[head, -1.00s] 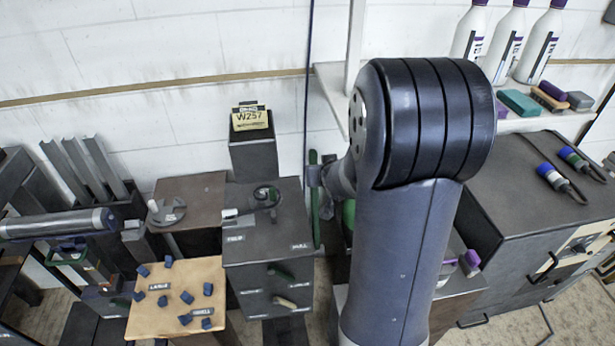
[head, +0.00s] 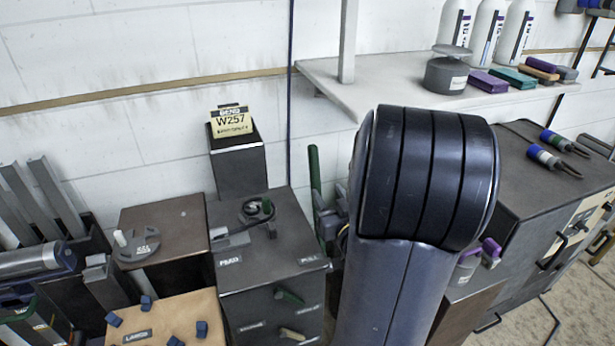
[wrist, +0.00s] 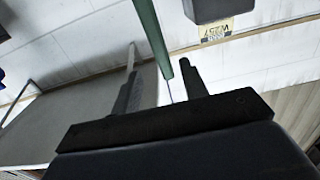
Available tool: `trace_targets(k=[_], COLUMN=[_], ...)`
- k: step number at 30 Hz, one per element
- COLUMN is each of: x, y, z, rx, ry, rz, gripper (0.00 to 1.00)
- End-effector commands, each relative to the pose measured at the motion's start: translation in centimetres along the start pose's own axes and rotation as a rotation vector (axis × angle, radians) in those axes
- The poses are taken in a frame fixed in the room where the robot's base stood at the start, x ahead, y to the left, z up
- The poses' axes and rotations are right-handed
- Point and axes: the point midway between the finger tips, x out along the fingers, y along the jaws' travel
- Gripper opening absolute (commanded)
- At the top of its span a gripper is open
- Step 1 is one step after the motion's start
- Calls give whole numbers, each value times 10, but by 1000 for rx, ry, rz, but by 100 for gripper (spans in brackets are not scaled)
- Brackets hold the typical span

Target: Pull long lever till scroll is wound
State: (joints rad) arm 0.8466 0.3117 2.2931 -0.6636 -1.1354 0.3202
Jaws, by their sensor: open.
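A long green lever (head: 315,180) stands upright behind the right side of a dark grey cabinet (head: 270,262) marked with small labels, one reading PULL. In the wrist view, the green lever (wrist: 149,28) runs down between my open fingers, closer to the right finger. I cannot tell whether it touches. My gripper (wrist: 158,54) is open with nothing clamped. In the head view, my gripper (head: 322,212) is beside the lever, and my arm hides part of it. I cannot make out the scroll for certain.
A dark post (head: 238,165) with a W257 sign stands behind. A white shelf (head: 400,88) holds bottles and blocks. A dark workbench (head: 520,170) is at right. A wooden board (head: 165,318) with blue pieces is at left.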

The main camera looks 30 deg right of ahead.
Motion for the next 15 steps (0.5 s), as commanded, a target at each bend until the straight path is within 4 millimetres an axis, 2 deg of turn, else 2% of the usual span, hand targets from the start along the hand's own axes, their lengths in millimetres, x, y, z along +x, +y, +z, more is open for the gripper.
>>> trace_targets(k=[9, 15], x=[57, 88], y=[-2, -1], z=[-1, -1], rx=[1, -1], ry=[-3, -2], rz=[-4, -2], gripper=[42, 42])
